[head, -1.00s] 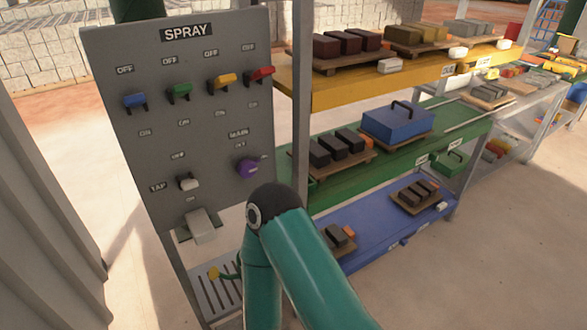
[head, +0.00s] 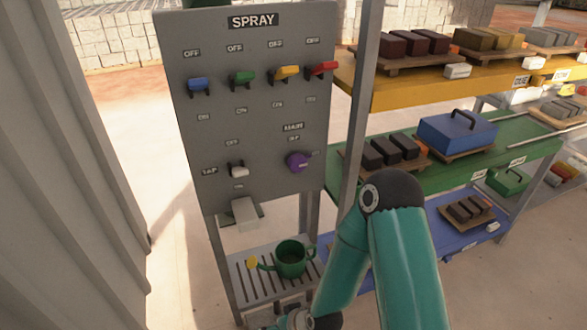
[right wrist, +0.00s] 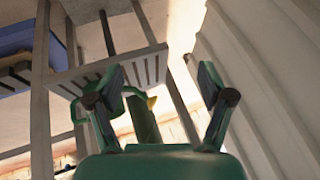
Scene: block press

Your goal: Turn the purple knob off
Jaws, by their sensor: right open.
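The purple knob (head: 297,162) sits at the lower right of the grey SPRAY panel (head: 265,125), below a MAIN label. A small grey piece sticks out from it to the right. My right arm comes in from the bottom of the head view, to the right of the panel. Only a part of my right gripper shows at the bottom edge, well below the knob. In the right wrist view my right gripper (right wrist: 163,70) is open with nothing between its fingers. The knob is not visible in the wrist view. My left gripper is not in view.
Blue, green, yellow and red switches and a white TAP switch (head: 238,171) share the panel. A green watering can (head: 291,258) stands on the slatted tray (head: 252,291) below. Shelves with bricks and a blue toolbox (head: 457,133) stand right. A corrugated wall (head: 85,160) stands left.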

